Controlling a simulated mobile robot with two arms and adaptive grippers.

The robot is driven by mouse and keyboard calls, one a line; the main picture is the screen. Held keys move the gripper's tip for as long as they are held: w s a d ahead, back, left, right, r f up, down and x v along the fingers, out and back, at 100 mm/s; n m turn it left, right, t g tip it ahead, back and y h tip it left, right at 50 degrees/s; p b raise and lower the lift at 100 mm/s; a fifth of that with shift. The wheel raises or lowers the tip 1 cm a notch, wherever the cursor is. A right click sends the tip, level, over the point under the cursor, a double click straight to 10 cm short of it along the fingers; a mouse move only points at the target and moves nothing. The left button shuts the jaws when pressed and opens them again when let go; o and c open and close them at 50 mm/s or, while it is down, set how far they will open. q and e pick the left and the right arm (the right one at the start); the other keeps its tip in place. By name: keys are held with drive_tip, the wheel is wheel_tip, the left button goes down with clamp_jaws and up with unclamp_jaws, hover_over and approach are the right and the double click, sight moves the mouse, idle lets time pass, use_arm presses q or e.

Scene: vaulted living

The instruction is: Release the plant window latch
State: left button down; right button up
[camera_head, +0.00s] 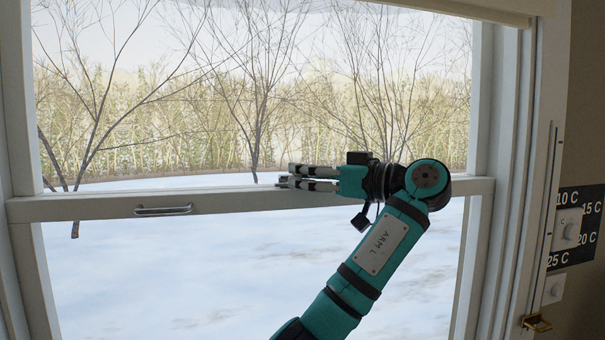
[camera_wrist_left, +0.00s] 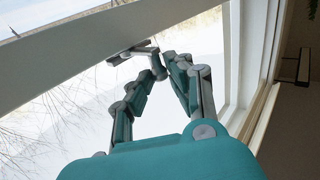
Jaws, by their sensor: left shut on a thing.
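My left gripper (camera_head: 283,179) reaches in from the right along the window's middle rail (camera_head: 100,207), its fingers pointing left. The fingers are close together, shut on the small grey window latch at the rail's top edge; the fingers hide most of it. In the left wrist view the fingers of my left gripper (camera_wrist_left: 164,64) nearly meet beside a grey metal piece (camera_wrist_left: 130,53) at the rail; I cannot tell whether it is the latch or the pull handle. A metal pull handle (camera_head: 163,209) is fixed to the rail's front face, left of the gripper. My right gripper is out of view.
The white window frame (camera_head: 500,110) stands close on the right. On the wall beside it are a dark temperature panel (camera_head: 577,225) and a small brass fitting (camera_head: 537,323). Snow and bare trees show through the glass. The space left of my gripper is clear.

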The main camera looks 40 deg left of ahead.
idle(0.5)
use_arm(q)
drive_tip(key=c, duration=1.3)
unclamp_jaws()
drive_tip(key=shift+w+d, duration=0.1)
drive_tip(key=shift+o, duration=0.2)
drive_tip(key=w+d, duration=0.1)
drive_tip(key=d, duration=1.1)
drive_tip(key=shift+w, duration=0.25)
